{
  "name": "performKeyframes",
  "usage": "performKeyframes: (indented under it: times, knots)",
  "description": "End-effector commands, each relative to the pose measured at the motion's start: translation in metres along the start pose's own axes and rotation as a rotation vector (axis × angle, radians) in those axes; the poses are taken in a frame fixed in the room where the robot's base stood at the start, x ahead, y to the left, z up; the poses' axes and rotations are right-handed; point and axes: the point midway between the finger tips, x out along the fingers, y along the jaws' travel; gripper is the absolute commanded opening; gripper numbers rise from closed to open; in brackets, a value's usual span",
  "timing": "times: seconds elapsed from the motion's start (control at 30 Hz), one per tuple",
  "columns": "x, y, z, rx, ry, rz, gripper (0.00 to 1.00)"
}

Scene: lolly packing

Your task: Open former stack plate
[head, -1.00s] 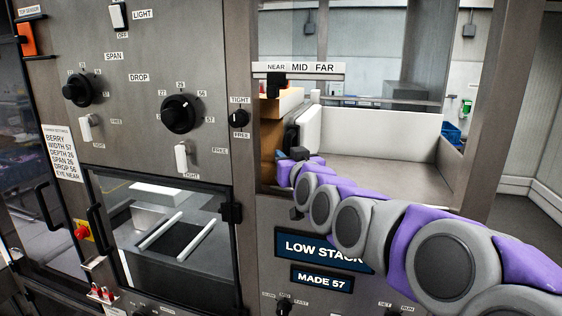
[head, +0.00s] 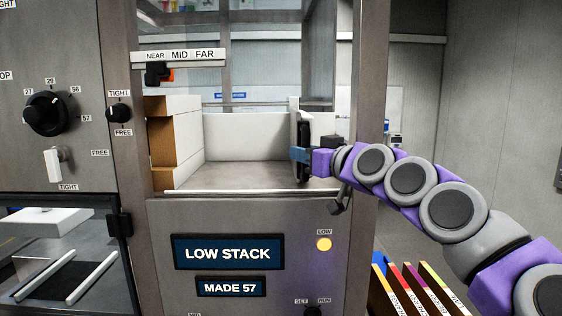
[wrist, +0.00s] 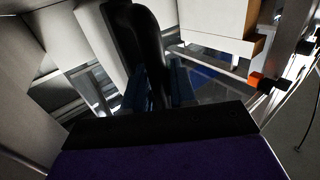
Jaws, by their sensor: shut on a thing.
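The stack plate (head: 294,120) is a thin white upright plate at the right side of the bay in the head view. Its black upright handle (head: 303,130) stands on the plate's right side. My gripper (head: 301,155) has its blue fingers shut on this handle. In the wrist view the black handle (wrist: 142,45) rises between the blue fingers of my gripper (wrist: 155,88). A brown and white carton stack (head: 175,140) stands at the left of the bay, with a wide gap between it and the plate.
The bay's front frame post (head: 358,80) stands close to my arm. Below are the LOW STACK sign (head: 226,253) and a lit yellow lamp (head: 324,244). Coloured cartons (head: 415,290) stand at lower right.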

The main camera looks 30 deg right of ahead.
Motion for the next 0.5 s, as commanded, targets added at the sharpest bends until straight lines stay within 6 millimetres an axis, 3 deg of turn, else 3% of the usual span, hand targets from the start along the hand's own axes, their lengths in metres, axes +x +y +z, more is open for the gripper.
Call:
performKeyframes:
  times: [0.3, 0.5]
  knots:
    - [-0.012, 0.019, -0.002, 0.0, 0.004, 0.003, 0.0]
    - [-0.013, 0.021, -0.002, 0.0, 0.004, 0.003, 0.0]
